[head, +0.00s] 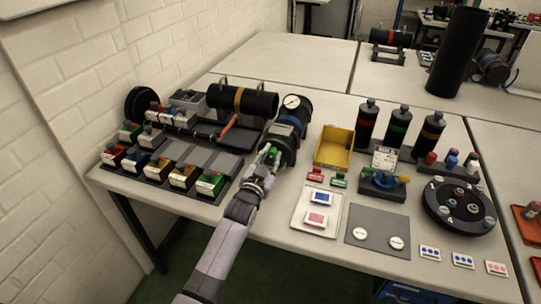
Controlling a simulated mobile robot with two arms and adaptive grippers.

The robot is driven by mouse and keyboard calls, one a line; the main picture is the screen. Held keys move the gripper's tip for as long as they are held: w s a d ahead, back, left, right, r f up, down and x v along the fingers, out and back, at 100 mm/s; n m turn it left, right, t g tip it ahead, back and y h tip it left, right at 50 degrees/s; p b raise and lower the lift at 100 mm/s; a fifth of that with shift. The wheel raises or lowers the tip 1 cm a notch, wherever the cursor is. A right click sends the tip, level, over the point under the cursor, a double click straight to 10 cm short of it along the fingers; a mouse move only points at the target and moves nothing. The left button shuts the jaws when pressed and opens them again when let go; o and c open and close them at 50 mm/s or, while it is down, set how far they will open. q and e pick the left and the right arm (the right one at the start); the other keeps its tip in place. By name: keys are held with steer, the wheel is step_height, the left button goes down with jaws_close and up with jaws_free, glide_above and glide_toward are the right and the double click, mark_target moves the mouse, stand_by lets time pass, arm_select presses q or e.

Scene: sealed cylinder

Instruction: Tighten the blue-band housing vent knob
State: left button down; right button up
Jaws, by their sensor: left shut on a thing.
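The blue-band housing (290,121) lies on the table left of the yellow bin, a dark cylinder with a blue band and a round white gauge (291,101) on top. Its dark near end faces me. My left gripper (268,158) is at the left of that near end, shut on a small green knob (270,153). The knob appears to be the housing's vent knob. The fingers hide much of it, and I cannot tell how far it is turned. My right gripper is not in view.
A yellow bin (334,147) stands right of the housing. Colored blocks (184,177) stand on the left rack. A white tray (317,212) lies to the right.

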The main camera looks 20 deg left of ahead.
arm_select(q)
steer(key=shift+f, duration=0.1)
stand_by(0.4)
steer(key=c, duration=1.4)
jaws_free()
steer(key=shift+s, duration=0.15)
steer(key=s, duration=1.1)
steer(key=shift+s+a, duration=0.2)
steer(key=shift+s, duration=0.2)
